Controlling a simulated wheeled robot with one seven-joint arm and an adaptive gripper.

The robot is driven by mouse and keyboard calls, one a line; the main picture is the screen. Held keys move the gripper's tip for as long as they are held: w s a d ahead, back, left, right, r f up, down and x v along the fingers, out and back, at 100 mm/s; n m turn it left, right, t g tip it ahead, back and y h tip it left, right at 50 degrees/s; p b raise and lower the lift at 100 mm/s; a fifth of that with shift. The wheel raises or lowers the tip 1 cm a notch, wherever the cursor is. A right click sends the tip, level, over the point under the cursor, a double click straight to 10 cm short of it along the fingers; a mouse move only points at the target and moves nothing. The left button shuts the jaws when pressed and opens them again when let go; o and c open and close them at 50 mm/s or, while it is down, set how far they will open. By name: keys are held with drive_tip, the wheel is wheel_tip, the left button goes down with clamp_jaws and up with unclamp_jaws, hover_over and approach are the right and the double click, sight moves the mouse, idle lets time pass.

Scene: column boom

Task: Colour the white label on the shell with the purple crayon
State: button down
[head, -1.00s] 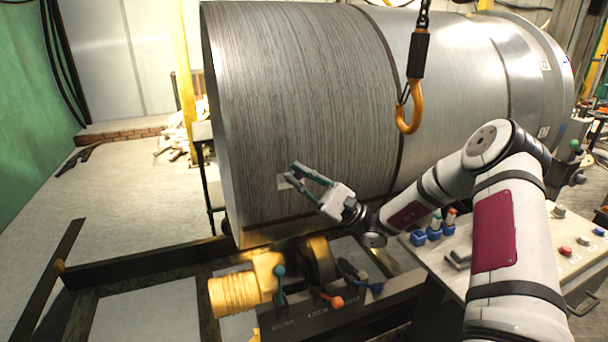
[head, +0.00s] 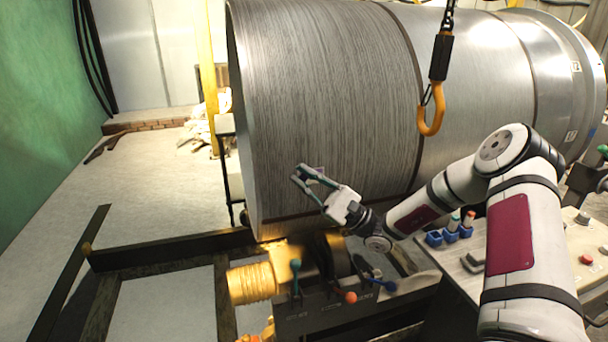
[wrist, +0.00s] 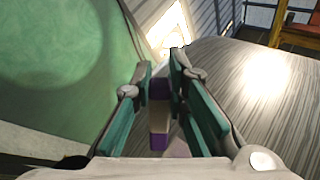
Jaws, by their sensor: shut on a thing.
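The shell (head: 330,90) is a big grey metal cylinder lying on its side. My gripper (head: 300,174) is in front of its lower left face, fingers pointing up and left. In the wrist view my gripper (wrist: 161,68) is shut on the purple crayon (wrist: 160,90), which has a tan band between purple parts. The white label is mostly hidden behind the fingers in the head view; a small pale patch shows between them. A pale lilac patch also shows beside the crayon in the wrist view. I cannot tell whether the crayon touches the label.
An orange hook (head: 432,112) hangs before the shell, right of my gripper. Below are a yellow motor (head: 250,285) and small coloured levers. A control desk (head: 555,260) with blue holders (head: 450,236) stands at the right. Open floor (head: 165,190) lies to the left.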

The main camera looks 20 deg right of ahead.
drive_tip(key=shift+s+p, duration=1.5)
drive_tip(key=shift+s, duration=1)
drive_tip(key=shift+s, duration=0.1)
drive_tip(key=s+p, duration=0.2)
drive_tip(key=shift+s, duration=0.4)
drive_tip(key=shift+w, duration=0.1)
drive_tip(key=shift+w+f+b, duration=0.15)
drive_tip(key=shift+w+b, duration=0.55)
drive_tip(key=shift+w, duration=0.5)
drive_tip(key=shift+w+f+b, duration=0.2)
drive_tip(key=shift+w+b, duration=0.55)
drive_tip(key=shift+w, duration=0.5)
drive_tip(key=shift+w+f+b, duration=0.15)
drive_tip(key=shift+w+b, duration=0.55)
drive_tip(key=shift+w, duration=0.5)
drive_tip(key=shift+w+b, duration=0.4)
drive_tip(key=shift+w, duration=0.35)
drive_tip(key=shift+d, duration=0.15)
